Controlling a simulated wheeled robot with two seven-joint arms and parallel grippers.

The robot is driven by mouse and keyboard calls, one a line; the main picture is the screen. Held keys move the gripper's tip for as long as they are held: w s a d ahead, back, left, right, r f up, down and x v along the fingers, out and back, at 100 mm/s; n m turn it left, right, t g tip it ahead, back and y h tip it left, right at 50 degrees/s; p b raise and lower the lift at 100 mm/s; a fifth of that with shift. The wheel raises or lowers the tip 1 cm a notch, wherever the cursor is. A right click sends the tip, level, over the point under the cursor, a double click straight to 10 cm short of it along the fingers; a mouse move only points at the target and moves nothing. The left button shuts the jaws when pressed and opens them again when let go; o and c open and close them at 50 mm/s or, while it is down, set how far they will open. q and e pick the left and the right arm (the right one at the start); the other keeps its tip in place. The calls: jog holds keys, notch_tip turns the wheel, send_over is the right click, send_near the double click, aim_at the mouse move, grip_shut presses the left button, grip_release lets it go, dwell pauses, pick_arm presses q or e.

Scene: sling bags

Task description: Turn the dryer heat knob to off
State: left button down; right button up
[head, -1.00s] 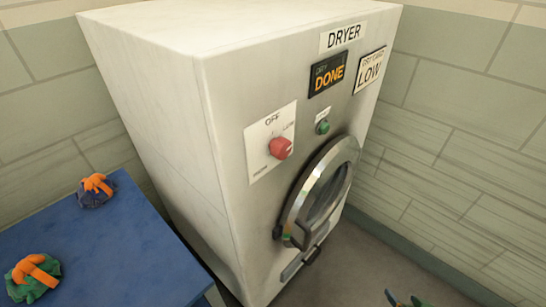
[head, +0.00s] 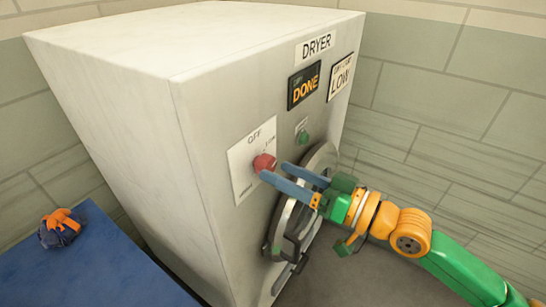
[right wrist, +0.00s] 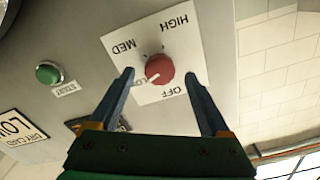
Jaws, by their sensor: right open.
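The red heat knob (head: 264,162) sits on a white label plate (head: 243,181) on the dryer's front. In the right wrist view the knob (right wrist: 160,70) has a white mark pointing to the word LOW, and the labels appear upside down. OFF, MED and HIGH are printed around it. My right gripper (head: 274,172) is open, its blue fingers pointing at the knob. In the right wrist view the gripper's fingertips (right wrist: 159,76) appear on either side of the knob, with gaps; I cannot tell their depth. My left gripper is not in view.
The green start button (head: 304,137) is right of the knob. The round dryer door (head: 277,235) is below, partly hidden by my right gripper. A DONE display (head: 304,86) and a LOW card (head: 340,77) sit above. A blue table (head: 100,270) holds a dark bag with an orange strap (head: 60,228).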

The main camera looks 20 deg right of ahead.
jog(key=shift+r+p+x, duration=0.2)
jog(key=shift+p+x, duration=0.25)
jog(key=shift+x, duration=0.5)
jog(key=shift+w+a+f, duration=0.2)
jog(key=shift+w+f, duration=0.05)
jog(key=shift+w, duration=0.05)
grip_shut()
